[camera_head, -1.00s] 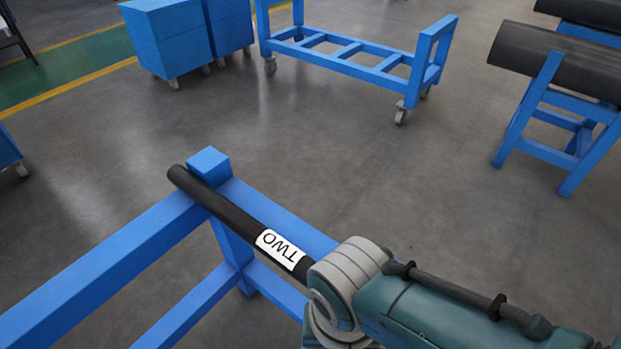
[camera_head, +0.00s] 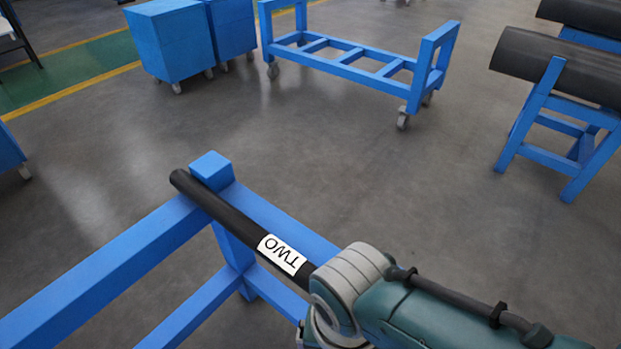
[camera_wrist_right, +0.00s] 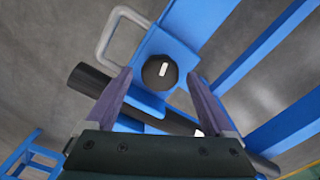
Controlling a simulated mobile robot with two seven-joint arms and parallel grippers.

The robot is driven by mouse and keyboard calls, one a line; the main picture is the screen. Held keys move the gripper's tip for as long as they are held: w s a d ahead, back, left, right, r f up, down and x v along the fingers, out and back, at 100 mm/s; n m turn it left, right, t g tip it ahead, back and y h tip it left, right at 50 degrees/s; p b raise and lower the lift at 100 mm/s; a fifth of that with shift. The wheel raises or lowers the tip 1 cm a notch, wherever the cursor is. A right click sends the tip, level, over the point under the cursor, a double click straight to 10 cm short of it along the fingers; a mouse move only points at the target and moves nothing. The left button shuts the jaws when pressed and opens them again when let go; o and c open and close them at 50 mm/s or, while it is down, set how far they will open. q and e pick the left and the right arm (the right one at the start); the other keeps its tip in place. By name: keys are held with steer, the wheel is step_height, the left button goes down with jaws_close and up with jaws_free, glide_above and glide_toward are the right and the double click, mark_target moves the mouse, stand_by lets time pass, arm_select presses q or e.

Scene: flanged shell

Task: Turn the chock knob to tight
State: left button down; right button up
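The chock knob (camera_wrist_right: 158,72) is a round black knob with a short white mark, set on a blue plate (camera_wrist_right: 152,47) in the right wrist view. The mark is nearly upright in that picture, leaning slightly. My right gripper (camera_wrist_right: 160,77) is open, with its two purple-grey fingers on either side of the knob. The fingers look apart from the knob, but their depth relative to it is hard to tell. Nothing is held. In the head view the knob is not seen, and only my right arm shows. My left gripper is not in view.
A black bar (camera_head: 235,217) labelled TWO lies across the blue stand (camera_head: 110,262). A grey U-shaped handle (camera_wrist_right: 108,38) is beside the knob's plate. A blue trolley (camera_head: 352,58), blue cabinets (camera_head: 172,42) and a rack with black pipes (camera_head: 560,70) stand farther off, with open floor between.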

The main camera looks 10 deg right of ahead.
step_height(320, 180, up, 10)
steer(key=p, duration=0.7)
steer(key=s+d+r+n+t+p, duration=0.1)
steer(key=s+d+r+n+p, duration=0.2)
steer(key=r, duration=0.5)
steer(key=s+d+r+n+t+p, duration=0.1)
steer(key=s+d+r, duration=0.25)
steer(key=r, duration=0.35)
steer(key=s+d+r+n+t+p, duration=0.2)
steer(key=d+r+n, duration=0.15)
steer(key=r, duration=0.45)
step_height(320, 180, up, 38)
steer(key=p, duration=3.8)
steer(key=shift+w+d+m, duration=0.15)
steer(key=shift+d+m, duration=0.15)
steer(key=shift+m, duration=0.15)
